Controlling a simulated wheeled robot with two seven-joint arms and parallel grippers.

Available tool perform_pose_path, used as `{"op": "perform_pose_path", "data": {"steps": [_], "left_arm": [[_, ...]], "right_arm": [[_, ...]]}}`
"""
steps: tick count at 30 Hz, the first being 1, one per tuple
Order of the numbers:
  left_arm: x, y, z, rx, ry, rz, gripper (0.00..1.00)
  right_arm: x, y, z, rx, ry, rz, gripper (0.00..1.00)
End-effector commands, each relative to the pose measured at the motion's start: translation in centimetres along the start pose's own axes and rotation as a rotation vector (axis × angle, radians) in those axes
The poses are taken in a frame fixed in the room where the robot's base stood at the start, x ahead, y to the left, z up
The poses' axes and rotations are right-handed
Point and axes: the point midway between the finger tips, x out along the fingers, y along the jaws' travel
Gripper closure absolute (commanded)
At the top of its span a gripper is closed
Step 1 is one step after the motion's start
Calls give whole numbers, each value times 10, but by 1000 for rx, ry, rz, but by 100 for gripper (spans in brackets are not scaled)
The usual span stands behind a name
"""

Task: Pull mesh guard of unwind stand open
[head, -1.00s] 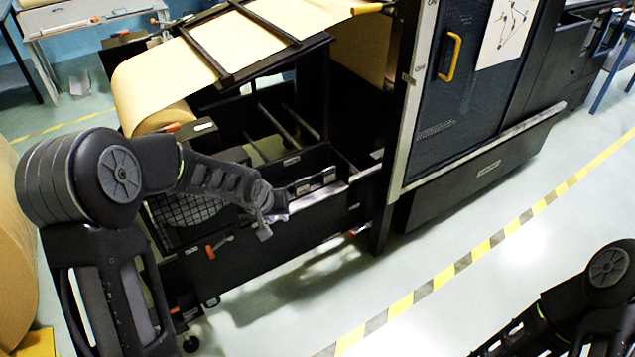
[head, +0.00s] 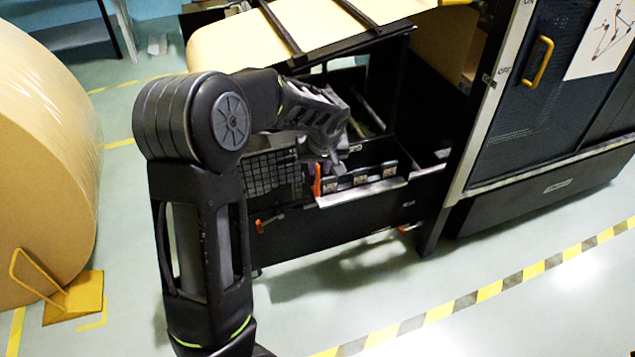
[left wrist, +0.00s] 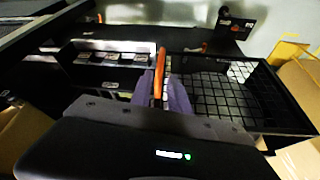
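The mesh guard (head: 272,176) is a black grid panel on the front left of the unwind stand. In the left wrist view it fills the right side as a framed grid (left wrist: 228,92). An upright orange handle (head: 317,180) stands at its right edge; it also shows in the left wrist view (left wrist: 159,73). My left gripper (head: 334,165) is at the handle's upper end. In the left wrist view its greyish fingers (left wrist: 163,97) lie on either side of the handle, apart; contact cannot be seen. My right gripper is out of view.
A ledge with small blocks (head: 365,183) lies right of the handle. A large kraft roll (head: 45,160) and a yellow chock (head: 75,297) stand at left. A cabinet with a yellow handle (head: 541,62) is at right. Floor before the stand is clear up to the striped tape (head: 465,302).

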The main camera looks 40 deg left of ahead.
Motion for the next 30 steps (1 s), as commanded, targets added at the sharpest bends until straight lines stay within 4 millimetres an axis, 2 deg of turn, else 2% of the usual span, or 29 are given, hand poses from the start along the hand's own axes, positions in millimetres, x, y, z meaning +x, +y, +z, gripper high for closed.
{"op": "perform_pose_path", "data": {"steps": [16, 21, 30], "left_arm": [[94, 0, 0, 1, -2, -2, 78], [108, 0, 0, 0, 0, 1, 78], [110, 0, 0, 0, 0, 2, 78]], "right_arm": [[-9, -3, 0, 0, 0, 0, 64], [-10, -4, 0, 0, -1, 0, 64], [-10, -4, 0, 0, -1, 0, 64]]}}
